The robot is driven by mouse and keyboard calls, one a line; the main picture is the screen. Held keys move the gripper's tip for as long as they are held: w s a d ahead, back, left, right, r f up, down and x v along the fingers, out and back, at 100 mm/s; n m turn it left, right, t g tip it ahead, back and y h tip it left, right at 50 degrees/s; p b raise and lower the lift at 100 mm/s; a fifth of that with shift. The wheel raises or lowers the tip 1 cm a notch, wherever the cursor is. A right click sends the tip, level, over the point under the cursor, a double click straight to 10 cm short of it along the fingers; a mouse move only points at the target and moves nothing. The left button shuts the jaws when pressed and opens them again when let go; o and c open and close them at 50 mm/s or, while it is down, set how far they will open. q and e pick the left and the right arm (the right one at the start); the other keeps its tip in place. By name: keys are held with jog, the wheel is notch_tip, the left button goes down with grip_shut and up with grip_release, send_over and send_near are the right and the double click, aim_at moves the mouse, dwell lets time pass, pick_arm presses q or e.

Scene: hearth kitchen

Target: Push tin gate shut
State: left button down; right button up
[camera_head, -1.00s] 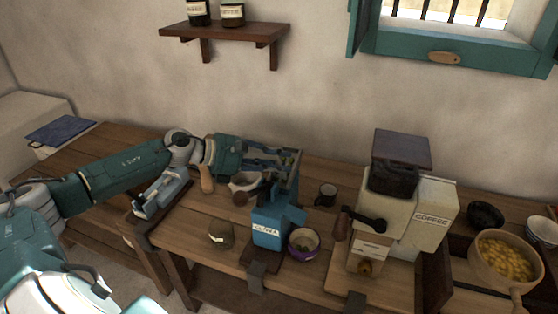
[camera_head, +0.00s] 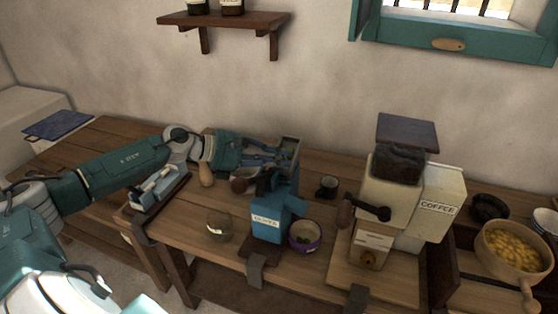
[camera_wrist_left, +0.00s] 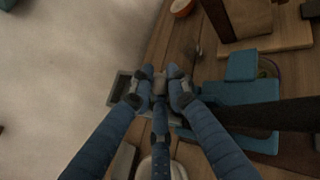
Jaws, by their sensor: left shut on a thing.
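A tall grey-blue tin (camera_head: 291,174) stands at the back of the bench, behind the blue mill (camera_head: 268,226). In the left wrist view its grey square frame (camera_wrist_left: 119,88) shows just left of the fingertips. My left gripper (camera_head: 284,160) reaches across from the left to the upper part of the tin. In the left wrist view my left gripper (camera_wrist_left: 160,84) has its fingers drawn together on a small grey piece, apparently the tin gate (camera_wrist_left: 159,84). The fingers cover most of the gate, so how far it stands open cannot be told. My right gripper is out of view.
A purple-rimmed bowl (camera_head: 304,239) and a glass jar (camera_head: 219,226) flank the mill. A dark mug (camera_head: 327,187) stands to the right of the tin. The coffee grinder (camera_head: 390,200) and a pan of yellow pieces (camera_head: 511,252) stand farther right.

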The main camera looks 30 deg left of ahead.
pick_arm(q)
jog(key=shift+f, duration=0.1)
jog(key=c, duration=2)
grip_release()
jog(key=shift+f, duration=0.1)
jog(key=shift+v, duration=2.55)
jog(key=shift+s+a, duration=1.25)
jog(key=shift+s, duration=0.3)
jog(key=shift+s+a, duration=1.2)
jog(key=shift+s, duration=0.35)
jog(key=shift+s+a, duration=1.25)
jog(key=shift+s, duration=0.35)
